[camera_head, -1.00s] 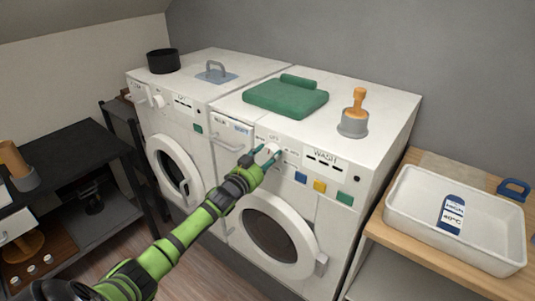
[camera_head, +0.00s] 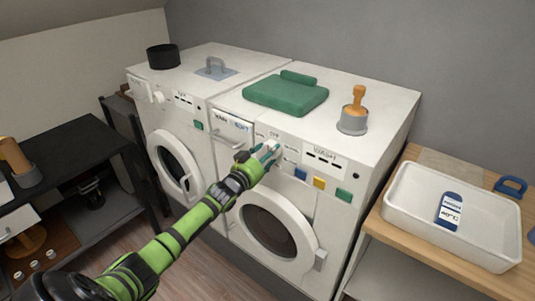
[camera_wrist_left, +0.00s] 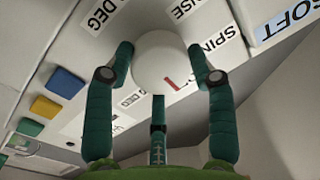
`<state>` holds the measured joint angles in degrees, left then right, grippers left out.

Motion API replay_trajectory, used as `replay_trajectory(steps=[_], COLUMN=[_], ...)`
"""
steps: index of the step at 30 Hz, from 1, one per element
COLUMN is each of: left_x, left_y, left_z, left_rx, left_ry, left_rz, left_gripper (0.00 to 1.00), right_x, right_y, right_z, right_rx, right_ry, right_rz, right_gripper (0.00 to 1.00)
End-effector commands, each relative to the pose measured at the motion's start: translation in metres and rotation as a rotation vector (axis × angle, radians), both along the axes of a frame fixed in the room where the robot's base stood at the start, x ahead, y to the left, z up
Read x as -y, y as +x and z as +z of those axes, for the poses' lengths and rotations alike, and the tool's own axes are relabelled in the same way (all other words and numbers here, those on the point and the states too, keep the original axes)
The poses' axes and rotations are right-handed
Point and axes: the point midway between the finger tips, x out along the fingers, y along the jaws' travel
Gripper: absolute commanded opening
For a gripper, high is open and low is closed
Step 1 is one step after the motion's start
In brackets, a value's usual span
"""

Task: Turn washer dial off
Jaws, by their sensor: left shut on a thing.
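The washer dial (camera_wrist_left: 158,58) is a round white knob on the panel of the washer (camera_head: 338,117). It shows a red mark low on its face in the left wrist view. My left gripper (camera_head: 266,150) reaches the dial in the head view and largely covers it there. In the left wrist view my left gripper (camera_wrist_left: 162,66) is shut on the dial, with one teal finger on each side. An OFF label (camera_head: 274,134) sits above the dial, and a SPIN label (camera_wrist_left: 203,44) lies beside it. My right gripper is not in view.
Blue (camera_head: 300,174), yellow (camera_head: 319,183) and green (camera_head: 343,195) buttons lie right of the dial. A second machine (camera_head: 158,120) stands left. Green folded cloth (camera_head: 286,95) and a grey-based stamp-like object (camera_head: 352,124) sit on top. A white tub (camera_head: 400,222) stands at right.

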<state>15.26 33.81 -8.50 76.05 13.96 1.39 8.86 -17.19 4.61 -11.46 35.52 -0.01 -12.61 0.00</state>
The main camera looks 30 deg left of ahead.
Motion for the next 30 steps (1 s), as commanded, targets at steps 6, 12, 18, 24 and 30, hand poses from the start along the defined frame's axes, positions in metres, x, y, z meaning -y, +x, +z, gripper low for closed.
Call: replay_trajectory(steps=[6, 12, 18, 24, 30], left_x=[0.0, 0.0, 0.001, 0.001, 0.001], left_y=[-0.002, -0.001, -0.007, -0.035, -0.073], left_z=[-0.01, -0.006, -0.006, -0.007, -0.007], left_rx=[-0.02, -0.012, -0.01, -0.013, -0.015], left_ry=[-0.004, -0.002, -0.001, -0.001, -0.001], left_rz=[0.003, 0.001, -0.001, 0.0, 0.0], left_gripper=[0.8, 0.8, 0.8, 0.8, 0.8], right_x=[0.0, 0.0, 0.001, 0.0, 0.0], right_y=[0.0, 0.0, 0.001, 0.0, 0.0], right_z=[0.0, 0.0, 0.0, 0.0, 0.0], right_rx=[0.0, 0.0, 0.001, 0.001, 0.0], right_ry=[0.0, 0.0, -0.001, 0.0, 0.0], right_rz=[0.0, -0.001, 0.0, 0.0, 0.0], right_gripper=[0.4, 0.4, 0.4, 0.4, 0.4])
